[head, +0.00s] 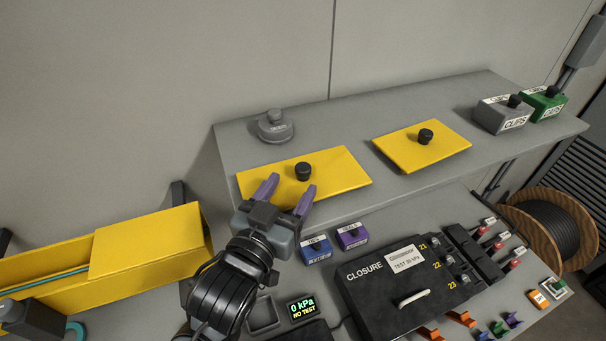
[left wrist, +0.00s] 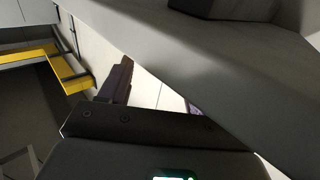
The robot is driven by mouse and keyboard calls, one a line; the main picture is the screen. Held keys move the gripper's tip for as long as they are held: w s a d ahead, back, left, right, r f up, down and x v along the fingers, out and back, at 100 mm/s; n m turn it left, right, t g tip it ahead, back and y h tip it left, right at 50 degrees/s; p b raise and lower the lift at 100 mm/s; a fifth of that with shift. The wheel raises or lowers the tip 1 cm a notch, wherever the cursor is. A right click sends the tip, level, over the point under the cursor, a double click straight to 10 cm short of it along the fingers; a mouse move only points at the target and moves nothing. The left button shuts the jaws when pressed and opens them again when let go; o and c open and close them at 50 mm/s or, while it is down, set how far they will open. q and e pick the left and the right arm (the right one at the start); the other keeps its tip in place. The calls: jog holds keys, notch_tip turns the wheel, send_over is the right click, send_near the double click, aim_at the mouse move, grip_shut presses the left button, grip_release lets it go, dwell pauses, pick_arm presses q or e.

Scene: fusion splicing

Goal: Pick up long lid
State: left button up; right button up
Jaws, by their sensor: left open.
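Two flat yellow lids with black knobs lie on the grey raised shelf in the head view. The longer one, the long lid (head: 335,172), is on the left, and the shorter lid (head: 440,145) is on the right. My left gripper (head: 290,190) is open, with its purple fingers in front of the long lid's near side, below its black knob (head: 303,171). The fingers overlap the lid in the picture; I cannot tell whether they touch it. In the left wrist view the gripper (left wrist: 158,95) is partly hidden by a grey slab edge. My right gripper is not in view.
A yellow trough (head: 150,245) stands at the left. A grey round-knobbed piece (head: 275,127) sits behind the long lid. Grey and green boxes (head: 502,115) stand at the shelf's right. Below are small blue and purple boxes (head: 352,236), a black closure case (head: 385,310) and a cable spool (head: 550,225).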

aim_at(300, 172)
pick_arm(q)
jog(key=p+x, duration=0.1)
jog(key=x, duration=0.2)
jog(key=shift+w+r, duration=0.15)
jog(key=shift+w, duration=0.15)
jog(key=shift+w+d, duration=0.25)
jog(key=shift+w, duration=0.2)
jog(key=shift+c, duration=0.4)
jog(key=c, duration=1)
grip_shut()
jog(key=shift+s+p, duration=0.15)
jog(key=shift+p, duration=0.2)
